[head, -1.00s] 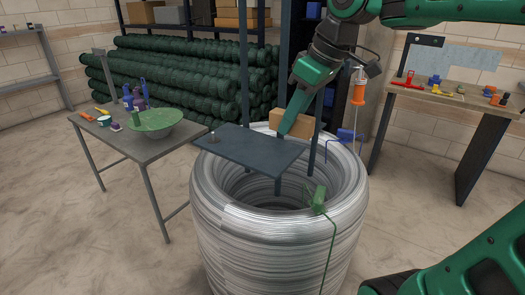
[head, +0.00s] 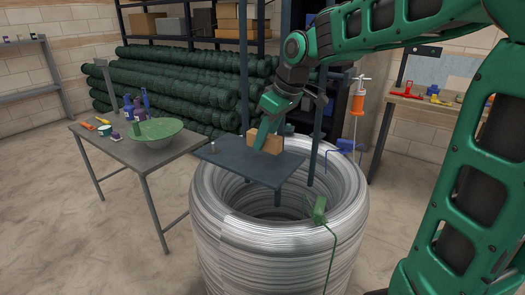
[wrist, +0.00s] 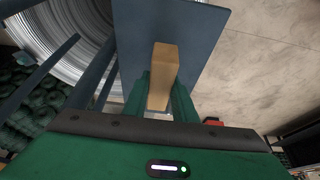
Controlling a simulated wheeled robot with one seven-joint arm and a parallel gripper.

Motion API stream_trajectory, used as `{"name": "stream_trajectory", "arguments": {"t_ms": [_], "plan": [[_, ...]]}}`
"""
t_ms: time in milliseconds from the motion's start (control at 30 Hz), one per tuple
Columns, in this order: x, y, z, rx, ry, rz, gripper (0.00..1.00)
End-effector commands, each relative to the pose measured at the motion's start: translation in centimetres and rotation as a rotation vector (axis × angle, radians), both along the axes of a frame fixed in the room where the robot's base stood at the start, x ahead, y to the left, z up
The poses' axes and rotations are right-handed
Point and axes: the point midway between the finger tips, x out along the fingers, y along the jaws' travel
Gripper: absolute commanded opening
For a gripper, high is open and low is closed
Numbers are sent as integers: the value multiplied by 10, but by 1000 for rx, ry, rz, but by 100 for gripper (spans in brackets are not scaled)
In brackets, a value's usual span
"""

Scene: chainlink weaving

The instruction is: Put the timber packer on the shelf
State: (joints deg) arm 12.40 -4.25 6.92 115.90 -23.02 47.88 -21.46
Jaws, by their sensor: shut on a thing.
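The timber packer is a plain tan wooden block (head: 254,136), held by my gripper (head: 267,141) at the far edge of the dark blue-grey shelf (head: 245,165). In the wrist view my two green fingers (wrist: 160,92) are shut on the block (wrist: 164,62), with the shelf (wrist: 205,25) behind it. The block's end points out over the shelf's surface. A finger hides part of the block in the head view. I cannot tell whether the block touches the shelf.
A small metal piece (head: 212,147) stands at the shelf's left end. A large wire coil (head: 275,240) stands below, with a green clamp (head: 318,209) on its rim. Dark posts (head: 315,145) rise behind the shelf. A table with a green bowl (head: 155,132) is at left.

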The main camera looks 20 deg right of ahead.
Motion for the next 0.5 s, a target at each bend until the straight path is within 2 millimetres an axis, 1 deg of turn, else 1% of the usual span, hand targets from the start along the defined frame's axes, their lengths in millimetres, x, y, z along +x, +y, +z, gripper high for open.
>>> {"name": "stream_trajectory", "arguments": {"t_ms": [200, 300, 500], "plan": [[-1, 0, -27, 1, 5, -1, 1], [-1, 0, -37, 0, 2, -1, 1], [0, 0, -38, -1, 1, 1, 1]]}}
